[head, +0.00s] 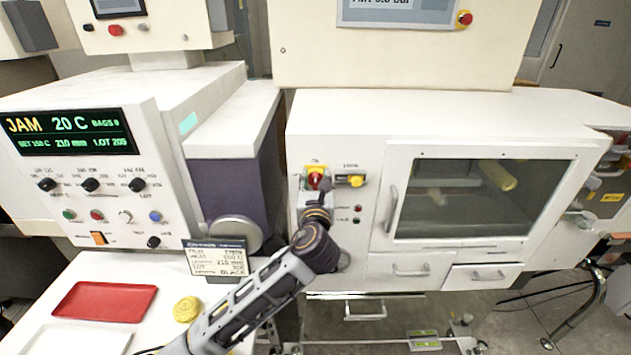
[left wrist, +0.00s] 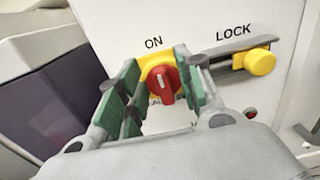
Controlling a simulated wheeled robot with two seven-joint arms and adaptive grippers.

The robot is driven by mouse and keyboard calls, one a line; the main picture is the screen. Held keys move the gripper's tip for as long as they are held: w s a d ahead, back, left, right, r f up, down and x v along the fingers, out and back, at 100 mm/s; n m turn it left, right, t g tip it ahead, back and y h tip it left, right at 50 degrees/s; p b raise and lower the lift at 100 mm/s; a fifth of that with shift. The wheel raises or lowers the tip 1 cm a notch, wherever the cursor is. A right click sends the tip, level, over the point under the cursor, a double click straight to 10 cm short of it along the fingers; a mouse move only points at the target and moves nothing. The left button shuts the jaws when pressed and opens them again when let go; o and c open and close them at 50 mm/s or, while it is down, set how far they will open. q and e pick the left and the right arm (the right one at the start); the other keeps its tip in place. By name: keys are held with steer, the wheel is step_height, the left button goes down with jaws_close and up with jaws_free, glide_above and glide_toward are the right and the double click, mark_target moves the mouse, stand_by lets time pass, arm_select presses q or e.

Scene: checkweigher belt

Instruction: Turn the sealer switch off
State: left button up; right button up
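The sealer switch (head: 315,178) is a red rotary knob on a yellow plate, on the white cabinet front. In the left wrist view the red knob (left wrist: 167,83) has its handle about upright, with "ON" printed above it; the lettering below is mostly hidden. My left gripper (left wrist: 163,88) is open, its green-padded fingers on either side of the knob, with gaps visible. In the head view my left gripper (head: 318,192) is at the switch and partly covers it. My right gripper is not in view.
A yellow knob (left wrist: 260,62) in a slot marked "LOCK" is just right of the switch. A windowed door (head: 470,198) is further right. A purple-sided housing (head: 228,185) stands left. A red tray (head: 105,301) and yellow roll (head: 186,309) lie on the lower-left table.

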arm_select(q)
jaws_close()
steer(key=shift+n, duration=0.4)
steer(key=shift+a+n+p, duration=0.25)
steer(key=shift+n+p, duration=0.1)
steer(key=shift+n, duration=0.85)
steer(key=n, duration=0.4)
steer(key=shift+a+f, duration=0.2)
steer(key=shift+a, duration=0.05)
steer(key=n, duration=0.1)
steer(key=n+b, duration=0.1)
steer(key=n, duration=0.3)
steer(key=shift+a+f, duration=0.25)
steer(key=shift+f, duration=0.1)
steer(key=n, duration=0.2)
steer(key=n+b, duration=0.2)
steer(key=n, duration=0.1)
steer(key=shift+a+f+n, duration=0.1)
steer(key=shift+f+n, duration=0.2)
steer(key=shift+f, duration=0.05)
